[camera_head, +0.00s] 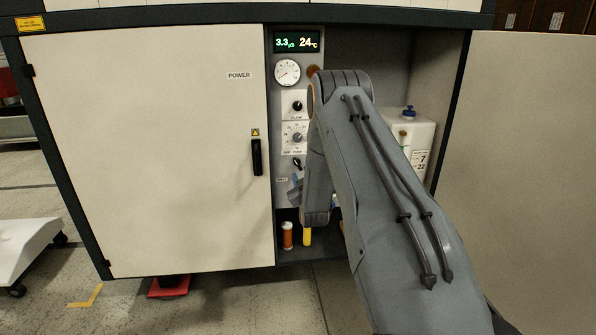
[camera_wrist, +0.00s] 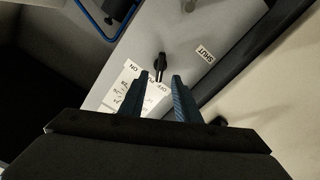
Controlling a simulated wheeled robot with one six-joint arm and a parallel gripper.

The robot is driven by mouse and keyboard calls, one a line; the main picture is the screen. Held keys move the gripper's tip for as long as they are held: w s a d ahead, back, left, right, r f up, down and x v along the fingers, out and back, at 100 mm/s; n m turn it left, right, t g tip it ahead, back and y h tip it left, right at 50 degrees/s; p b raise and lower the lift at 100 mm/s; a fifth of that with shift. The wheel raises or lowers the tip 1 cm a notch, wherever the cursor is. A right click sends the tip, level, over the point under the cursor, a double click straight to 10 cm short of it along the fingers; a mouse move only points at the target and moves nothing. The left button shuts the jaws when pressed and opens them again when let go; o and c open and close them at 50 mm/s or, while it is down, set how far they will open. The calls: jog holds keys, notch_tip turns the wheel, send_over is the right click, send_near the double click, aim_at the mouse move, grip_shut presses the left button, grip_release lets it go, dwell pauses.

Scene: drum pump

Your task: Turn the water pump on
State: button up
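The pump switch (camera_wrist: 160,62) is a small black lever on the grey panel, just beyond my fingertips in the wrist view. Its tip seems to lean toward the word OFF on the white label plate (camera_wrist: 130,88), with ON on the other side. It also shows in the head view (camera_head: 297,163), below the dial (camera_head: 297,137). My gripper (camera_wrist: 162,82) is open, its two blue fingers apart with nothing gripped between them. Contact with the lever cannot be told.
A lit display (camera_head: 298,42), a gauge (camera_head: 287,72) and a black flow knob (camera_head: 297,106) are higher on the panel. A white closed door (camera_head: 150,150) stands at left. A white canister (camera_head: 412,140) is in the open bay.

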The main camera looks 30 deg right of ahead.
aim_at(298, 166)
jog(key=shift+x, duration=3.2)
jog(key=shift+a, duration=0.1)
grip_shut()
